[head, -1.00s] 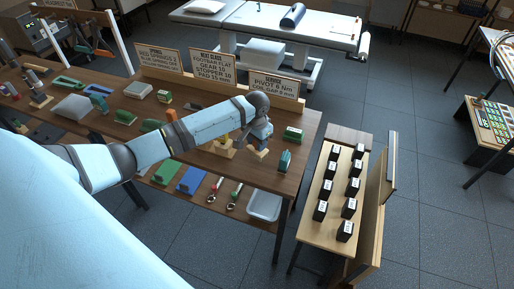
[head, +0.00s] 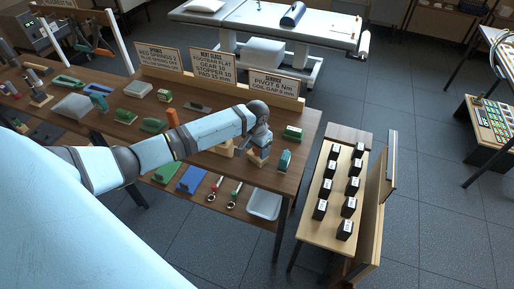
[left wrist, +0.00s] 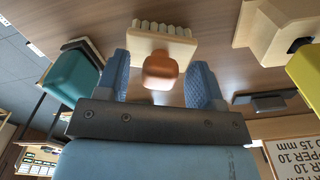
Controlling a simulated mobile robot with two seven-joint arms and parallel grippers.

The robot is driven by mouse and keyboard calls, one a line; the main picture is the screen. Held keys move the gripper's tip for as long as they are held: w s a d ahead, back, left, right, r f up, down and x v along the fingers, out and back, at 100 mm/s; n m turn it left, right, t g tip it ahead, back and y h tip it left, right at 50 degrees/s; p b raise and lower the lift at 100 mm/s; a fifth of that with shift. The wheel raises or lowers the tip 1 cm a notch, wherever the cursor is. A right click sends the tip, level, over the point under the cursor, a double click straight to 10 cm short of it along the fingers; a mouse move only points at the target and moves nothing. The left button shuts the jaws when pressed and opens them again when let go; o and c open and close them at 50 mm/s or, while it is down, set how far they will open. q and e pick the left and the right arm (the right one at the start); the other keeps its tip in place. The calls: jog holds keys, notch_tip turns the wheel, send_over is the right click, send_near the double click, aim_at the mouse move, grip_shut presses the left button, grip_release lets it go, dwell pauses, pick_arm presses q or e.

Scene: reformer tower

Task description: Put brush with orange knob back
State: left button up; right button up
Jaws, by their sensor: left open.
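The brush (left wrist: 162,37) has a pale wooden block with ridged, bristle-like edges and a rounded orange knob (left wrist: 160,70). In the left wrist view the knob lies between the two blue fingers of my left gripper (left wrist: 160,82), with a gap on each side. The left gripper is open. In the head view the left gripper (head: 260,142) is low over the brush's pale block (head: 258,159), near the right end of the brown workbench (head: 215,112), and largely hides the knob. My right gripper is not in view.
A teal block (head: 283,161) stands close right of the gripper, and a green block (head: 292,133) sits behind it. Signs (head: 274,83) line the bench's back edge. A white tray (head: 264,205) is on the lower shelf. Black boxes fill a side table (head: 319,240).

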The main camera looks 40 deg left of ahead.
pick_arm(q)
notch_tip(320, 180, up, 12)
jog(key=s+d+f, duration=0.1)
jog(key=d+f, duration=0.1)
jog(key=f, duration=0.1)
jog(key=s+d+f+t+h, duration=0.1)
jog(key=s+d+f, duration=0.1)
jog(key=d+f, duration=0.1)
jog(key=s+d+f+m+t, duration=0.1)
jog(key=s+d+f, duration=0.1)
jog(key=d+f, duration=0.1)
jog(key=shift+s+f+h+b, duration=0.1)
jog(key=shift+f+h+b, duration=0.3)
jog(key=shift+f, duration=0.1)
jog(key=s+d+f+t+h, duration=0.2)
jog(key=s+d+f+t, duration=0.45)
jog(key=s, duration=0.55)
jog(key=s+d+r+t, duration=0.1)
jog(key=s+d+t, duration=0.1)
jog(key=s, duration=0.7)
jog(key=shift+s+d+y, duration=0.25)
jog(key=shift+s+y, duration=0.05)
jog(key=shift+s, duration=0.05)
